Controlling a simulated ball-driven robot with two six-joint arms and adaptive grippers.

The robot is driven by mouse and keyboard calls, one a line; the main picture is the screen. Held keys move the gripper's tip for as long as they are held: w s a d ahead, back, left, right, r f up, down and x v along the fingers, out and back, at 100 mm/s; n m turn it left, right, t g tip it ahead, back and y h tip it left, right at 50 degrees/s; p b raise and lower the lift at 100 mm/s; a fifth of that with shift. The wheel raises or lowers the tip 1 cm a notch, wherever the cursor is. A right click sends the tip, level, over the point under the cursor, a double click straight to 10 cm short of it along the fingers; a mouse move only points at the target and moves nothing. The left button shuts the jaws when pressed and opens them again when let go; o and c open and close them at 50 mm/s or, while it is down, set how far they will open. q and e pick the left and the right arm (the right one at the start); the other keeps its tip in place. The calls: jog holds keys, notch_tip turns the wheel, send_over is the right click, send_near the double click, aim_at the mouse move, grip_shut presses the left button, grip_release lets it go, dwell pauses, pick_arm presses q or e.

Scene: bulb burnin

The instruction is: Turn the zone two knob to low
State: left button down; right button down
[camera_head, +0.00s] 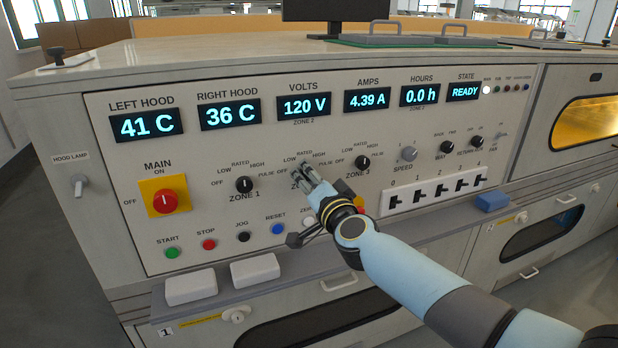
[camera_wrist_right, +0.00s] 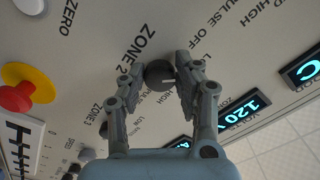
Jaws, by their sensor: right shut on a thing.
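The zone two knob (camera_wrist_right: 159,75) is a dark round knob with a white pointer line, seen in the right wrist view between the two fingers of my right gripper (camera_wrist_right: 157,80). The fingers are shut on it from both sides. The pointer lies toward the right of that picture; the fingers hide part of the dial print, so I cannot tell its exact mark. In the head view my right gripper (camera_head: 310,178) is at the zone two dial and covers the knob. My left gripper is not in view.
The zone one knob (camera_head: 244,184) and zone three knob (camera_head: 362,162) flank it. The volts display (camera_head: 304,107) reads 120 V and the amps display (camera_head: 367,100) 4.39 A. A red main switch (camera_head: 165,201) is at left. Push buttons sit below the dials.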

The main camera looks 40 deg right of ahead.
dwell(0.3)
jog(key=c, duration=0.9)
grip_release()
jog(key=shift+c, duration=0.2)
jog(key=v, duration=1.2)
